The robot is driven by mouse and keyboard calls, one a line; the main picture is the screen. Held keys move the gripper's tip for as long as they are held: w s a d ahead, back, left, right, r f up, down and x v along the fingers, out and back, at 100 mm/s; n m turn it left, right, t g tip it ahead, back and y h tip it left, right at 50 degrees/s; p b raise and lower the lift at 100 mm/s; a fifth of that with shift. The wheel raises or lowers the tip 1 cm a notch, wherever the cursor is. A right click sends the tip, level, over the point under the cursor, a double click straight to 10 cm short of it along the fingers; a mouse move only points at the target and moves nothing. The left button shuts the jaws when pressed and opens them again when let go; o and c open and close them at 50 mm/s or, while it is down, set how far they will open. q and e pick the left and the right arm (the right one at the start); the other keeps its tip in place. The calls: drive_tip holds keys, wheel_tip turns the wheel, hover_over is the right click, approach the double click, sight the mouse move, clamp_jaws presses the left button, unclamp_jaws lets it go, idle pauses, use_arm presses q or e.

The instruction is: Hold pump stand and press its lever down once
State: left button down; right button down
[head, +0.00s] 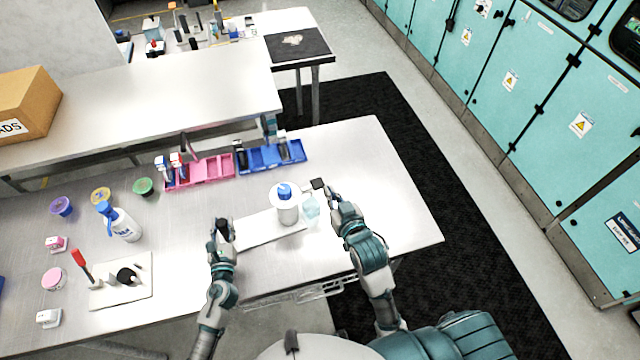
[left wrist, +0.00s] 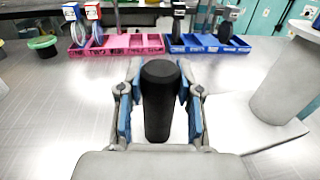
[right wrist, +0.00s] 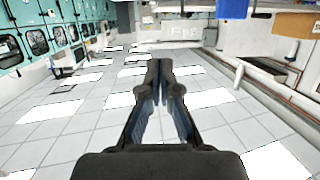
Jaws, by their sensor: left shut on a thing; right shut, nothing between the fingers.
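The pump stand has a white base plate (head: 262,230), a white cylinder (head: 287,209) with a blue top (head: 284,190), and a black upright grip (head: 223,226). A short arm with a black pad (head: 318,184) reaches right from the cylinder's top; it looks like the lever. My left gripper (head: 222,232) is shut around the black grip, which stands upright between the fingers in the left wrist view (left wrist: 158,100). The cylinder shows at right there (left wrist: 285,85). My right gripper (head: 329,190) is shut and empty beside the pad; I cannot tell whether they touch. Its closed fingers show in the right wrist view (right wrist: 157,75).
A pale clear cup (head: 311,211) stands right of the cylinder, close to my right gripper. Pink (head: 208,170) and blue (head: 262,158) trays lie behind the stand. A white bottle (head: 123,226) and a red-handled stand (head: 128,290) are at left. The table's right end is clear.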

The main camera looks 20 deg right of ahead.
use_arm(q)
drive_tip(key=shift+w, duration=0.1)
use_arm(e)
hover_over(312, 186)
drive_tip(key=s+d, duration=0.2)
drive_tip(key=f, duration=0.2)
drive_tip(key=shift+w+f, duration=0.2)
drive_tip(key=shift+f, duration=1.8)
